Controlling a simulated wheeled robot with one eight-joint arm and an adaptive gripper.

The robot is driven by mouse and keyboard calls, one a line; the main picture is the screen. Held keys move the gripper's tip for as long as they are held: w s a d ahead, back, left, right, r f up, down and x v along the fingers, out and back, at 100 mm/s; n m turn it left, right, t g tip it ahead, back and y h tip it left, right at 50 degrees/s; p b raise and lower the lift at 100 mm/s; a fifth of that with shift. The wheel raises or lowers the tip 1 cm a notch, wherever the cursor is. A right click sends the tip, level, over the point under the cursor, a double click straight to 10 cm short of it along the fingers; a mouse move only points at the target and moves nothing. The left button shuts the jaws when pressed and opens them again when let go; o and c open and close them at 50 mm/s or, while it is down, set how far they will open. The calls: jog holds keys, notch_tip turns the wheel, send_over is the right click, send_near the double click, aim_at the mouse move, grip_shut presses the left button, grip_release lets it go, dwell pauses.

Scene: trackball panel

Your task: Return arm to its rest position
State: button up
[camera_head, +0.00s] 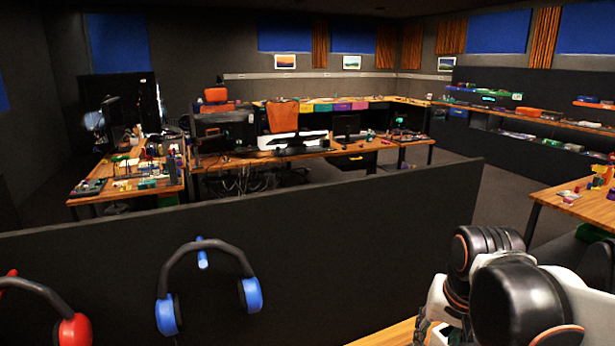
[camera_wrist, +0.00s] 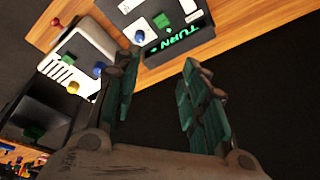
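My gripper (camera_wrist: 160,78) shows in the wrist view with its two green-padded fingers apart and nothing between them. A grey panel with a lit green "TURN" display (camera_wrist: 178,40) lies on the wooden surface beyond the fingertips. It carries a small blue round part (camera_wrist: 139,37) and a green part (camera_wrist: 161,20). I cannot tell whether either is a trackball. In the head view my arm (camera_head: 510,285) is folded at the lower right, and my gripper is out of sight there.
A white panel with coloured knobs (camera_wrist: 80,62) lies beside the grey one. In the head view a dark partition (camera_head: 340,235) crosses the front, with blue headphones (camera_head: 205,280) and red headphones (camera_head: 70,325) hung on it. A wooden table (camera_head: 560,205) stands at right.

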jog(key=s+a+r+n+t, duration=0.2)
jog(key=s+a+n+t, duration=0.2)
jog(key=s, duration=0.4)
jog(key=shift+a+n, duration=0.3)
jog(key=shift+n, duration=0.1)
dwell(1.5)
